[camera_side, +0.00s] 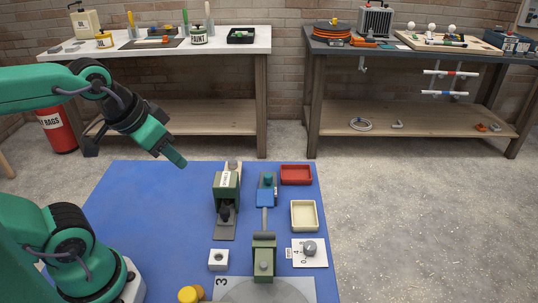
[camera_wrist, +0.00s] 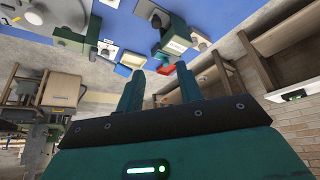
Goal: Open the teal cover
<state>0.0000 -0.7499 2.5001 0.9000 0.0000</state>
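My gripper (camera_side: 177,158) hangs in the air above the back left of the blue mat (camera_side: 140,205), apart from everything on it. In the wrist view its two teal fingers (camera_wrist: 157,77) stand apart with nothing between them. A small teal part (camera_side: 268,181) sits on a narrow grey and blue fixture (camera_side: 265,197) right of my gripper; I cannot tell for sure whether it is the teal cover. A green block-shaped device (camera_side: 227,181) with a white label stands left of that fixture and also shows in the wrist view (camera_wrist: 175,38).
A red tray (camera_side: 296,183) and a cream tray (camera_side: 315,216) lie at the right. A knob on a white plate (camera_side: 309,249), a green clamp-like device (camera_side: 263,268), a white block (camera_side: 218,260) and a yellow knob (camera_side: 188,294) are nearer. The mat's left side is clear.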

